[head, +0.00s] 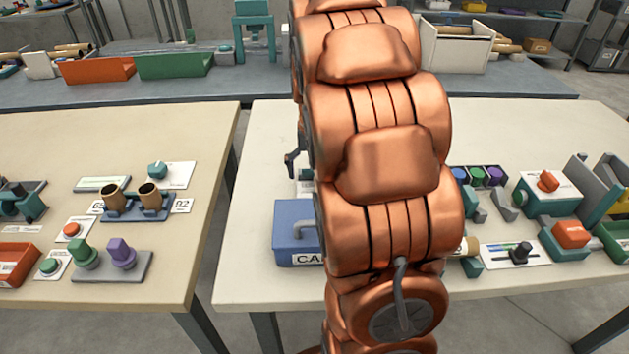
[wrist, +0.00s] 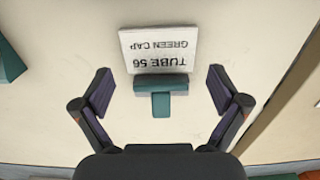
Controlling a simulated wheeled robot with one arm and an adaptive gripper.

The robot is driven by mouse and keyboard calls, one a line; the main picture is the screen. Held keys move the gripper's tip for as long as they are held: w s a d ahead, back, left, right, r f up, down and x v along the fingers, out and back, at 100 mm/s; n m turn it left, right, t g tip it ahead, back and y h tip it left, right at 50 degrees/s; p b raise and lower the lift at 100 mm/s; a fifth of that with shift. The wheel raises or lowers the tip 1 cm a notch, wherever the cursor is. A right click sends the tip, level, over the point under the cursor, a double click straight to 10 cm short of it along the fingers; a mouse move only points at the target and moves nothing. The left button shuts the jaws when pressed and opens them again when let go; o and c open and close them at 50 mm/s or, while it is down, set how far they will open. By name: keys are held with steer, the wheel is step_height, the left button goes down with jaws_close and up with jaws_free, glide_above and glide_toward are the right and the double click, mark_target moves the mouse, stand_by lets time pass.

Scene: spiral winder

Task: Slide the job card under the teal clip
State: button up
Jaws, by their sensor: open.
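A white card (wrist: 158,48) printed "TUBE 56 GREEN CAP" lies on the pale tabletop in the wrist view, its text upside down. A teal clip (wrist: 161,95), with a wide bar and a narrow tab, sits at the card's near edge. The card's edge meets the bar, but I cannot tell whether any of it is under it. My gripper (wrist: 160,79) is open, with one finger on each side of the clip and the card's near edge, and holds nothing. In the head view my arm hides most of this area.
A blue box (head: 294,223) with a grey handle stands beside my arm in the head view. Colored fixtures, including a red-topped block (head: 571,235), crowd the table's right side. A table edge (wrist: 270,105) runs along the wrist view's right. Bare tabletop surrounds the card.

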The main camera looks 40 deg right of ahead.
step_height(320, 180, up, 8)
stand_by(0.4)
steer(key=shift+r, duration=0.1)
stand_by(0.5)
steer(key=s+a+r+n+g+p, duration=0.1)
steer(key=s+a+n+p, duration=0.6)
steer(key=s+a, duration=1.5)
steer(key=s+r+p, duration=0.1)
steer(key=p, duration=0.3)
steer(key=shift+a+r+n+g, duration=0.25)
steer(key=shift+a+n+g, duration=0.05)
steer(key=shift+n+g, duration=0.1)
